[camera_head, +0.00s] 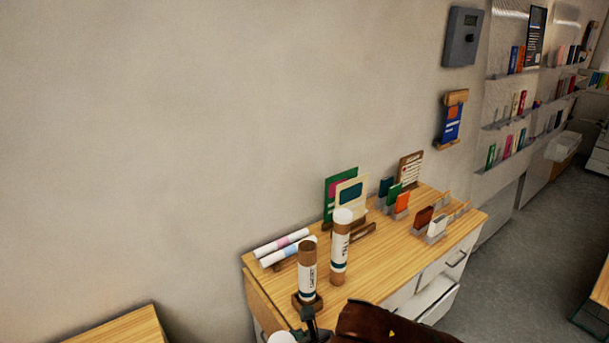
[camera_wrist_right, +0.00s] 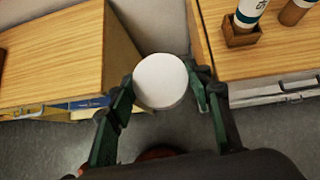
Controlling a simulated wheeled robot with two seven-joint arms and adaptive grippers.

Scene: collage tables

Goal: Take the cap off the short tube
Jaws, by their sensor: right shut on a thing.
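The short tube (camera_head: 307,268) is brown cardboard with a white label and stands upright in a small wooden holder (camera_wrist_right: 242,36) on the table. Its top shows brown, with no white cap on it. A white round cap (camera_wrist_right: 160,80) sits between the fingers of my right gripper (camera_wrist_right: 163,88), which is shut on it. The cap also shows at the bottom edge of the head view (camera_head: 282,338). My right gripper is off the table's front left, over the gap beside it. My left gripper is not in view.
A taller tube (camera_head: 340,248) with a white cap stands just right of the short tube. Rolled sheets (camera_head: 288,250) lie behind, and card stands (camera_head: 398,200) fill the back right. Another wooden table (camera_wrist_right: 50,55) is left of the gap.

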